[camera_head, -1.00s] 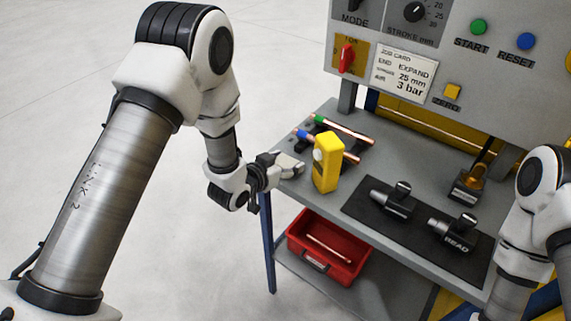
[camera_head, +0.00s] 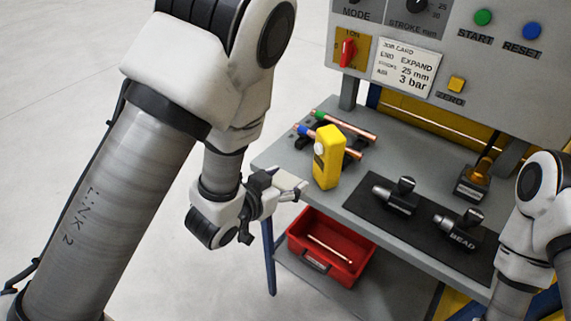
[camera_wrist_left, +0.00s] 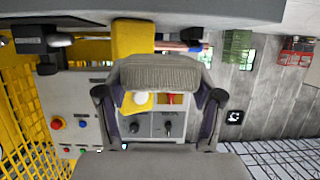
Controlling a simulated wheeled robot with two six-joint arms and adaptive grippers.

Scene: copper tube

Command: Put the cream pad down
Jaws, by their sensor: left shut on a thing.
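The cream pad (camera_wrist_left: 160,75) spans the space between the two fingers of my left gripper (camera_wrist_left: 158,108) in the left wrist view. It looks greyish beige with a ribbed edge. In the head view my left gripper (camera_head: 294,190) hangs off the left front edge of the grey bench (camera_head: 285,150), left of the yellow block-shaped device. My right gripper is out of view; only part of the right arm shows.
The yellow device (camera_head: 328,165) stands upright close to my left gripper. Behind it copper tubes (camera_head: 345,127) lie on dark supports. A black mat (camera_head: 370,212) carries two dark tools. A red bin (camera_head: 345,268) holds a copper tube on the shelf below. The control panel (camera_head: 500,80) rises behind.

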